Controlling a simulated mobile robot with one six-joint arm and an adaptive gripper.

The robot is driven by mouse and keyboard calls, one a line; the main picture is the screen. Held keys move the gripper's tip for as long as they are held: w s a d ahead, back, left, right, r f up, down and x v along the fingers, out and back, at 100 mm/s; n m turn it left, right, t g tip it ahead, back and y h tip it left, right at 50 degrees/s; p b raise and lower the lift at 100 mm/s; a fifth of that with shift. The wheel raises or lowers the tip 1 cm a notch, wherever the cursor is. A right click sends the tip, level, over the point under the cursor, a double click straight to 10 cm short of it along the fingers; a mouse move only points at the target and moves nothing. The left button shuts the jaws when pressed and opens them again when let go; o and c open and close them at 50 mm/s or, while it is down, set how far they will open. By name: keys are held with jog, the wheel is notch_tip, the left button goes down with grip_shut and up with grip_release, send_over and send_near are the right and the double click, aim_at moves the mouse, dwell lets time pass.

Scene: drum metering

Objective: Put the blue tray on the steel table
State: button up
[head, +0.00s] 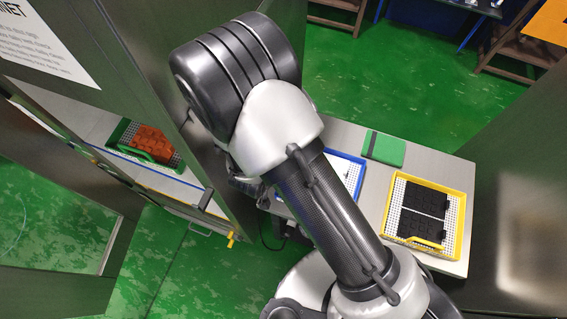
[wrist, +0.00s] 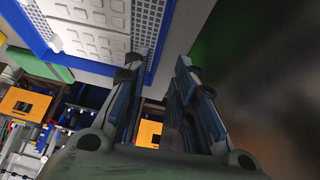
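The blue tray (head: 349,160) lies at the metal-topped table (head: 375,178), mostly hidden behind my arm in the head view; contact with the top cannot be seen. In the wrist view its blue rim (wrist: 38,22) and white contents fill the upper left, and a rim edge runs up close to my fingers. My gripper (wrist: 162,62) shows two separated fingers with a gap between them. I see nothing clearly clamped there.
A green flat case (head: 384,148) lies beside the blue tray. A yellow tray (head: 463,212) with black parts stands at right. An open metal cabinet at left holds a green tray (head: 122,133) with orange-red blocks. Green floor (head: 380,80) is clear behind the table.

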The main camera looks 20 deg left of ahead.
jog(key=p+v, duration=0.1)
jog(key=v, duration=0.4)
jog(key=w+a+r+g+y, duration=0.15)
jog(key=w+r+y, duration=0.3)
jog(key=r, duration=0.85)
jog(key=d+r+n, duration=0.1)
jog(key=d+r, duration=0.5)
jog(key=r, duration=0.6)
jog(key=s+d+r, duration=0.5)
jog(key=d+r, duration=0.3)
jog(key=d, duration=0.3)
jog(key=s+d+r+h, duration=0.2)
jog(key=s+d+h, duration=0.1)
jog(key=s+d, duration=0.65)
jog(key=shift+w+d+f+b, duration=0.25)
jog(key=shift+f+b, duration=0.4)
jog(key=shift+w+d+f+b, duration=0.2)
jog(key=shift+d+f+b, duration=0.05)
jog(key=shift+f+b, duration=0.4)
jog(key=shift+w+d+f+b, duration=0.25)
jog(key=shift+f+b, duration=0.35)
jog(key=shift+f, duration=0.05)
